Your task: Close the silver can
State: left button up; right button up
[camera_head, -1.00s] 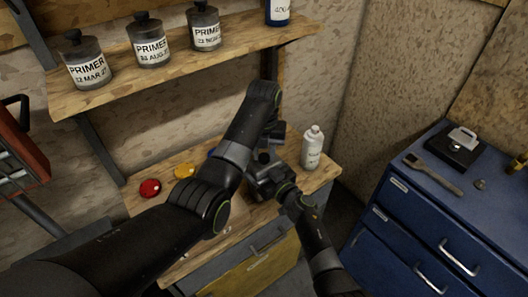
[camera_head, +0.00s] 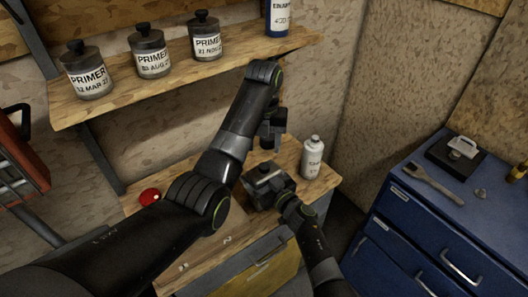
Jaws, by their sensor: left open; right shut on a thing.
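My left gripper (camera_head: 271,145) is open and points down above the workbench, just behind and above my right gripper. My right gripper (camera_head: 268,184) is shut on a small dark grey thing low over the bench. A dark rounded knob (camera_head: 265,168) shows at the top of that thing, under my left gripper. The grippers hide most of it, so I cannot tell for sure that it is the silver can or how its lid sits. A white bottle with a grey cap (camera_head: 312,158) stands upright on the bench to the right, apart from both grippers.
A red disc (camera_head: 150,196) lies on the wooden workbench (camera_head: 322,186) at left.

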pick_arm(q)
jog(key=shift+r, duration=0.2)
pick_arm(e)
jog(key=shift+f, duration=0.1)
jog(key=o, duration=1.7)
pick_arm(q)
notch_tip(320, 180, up, 3)
jog(key=p, duration=0.2)
jog(key=shift+f+p, duration=0.15)
jog(key=shift+p, duration=0.25)
pick_arm(e)
jog(key=v, duration=1.7)
jog(key=shift+s+d, duration=0.15)
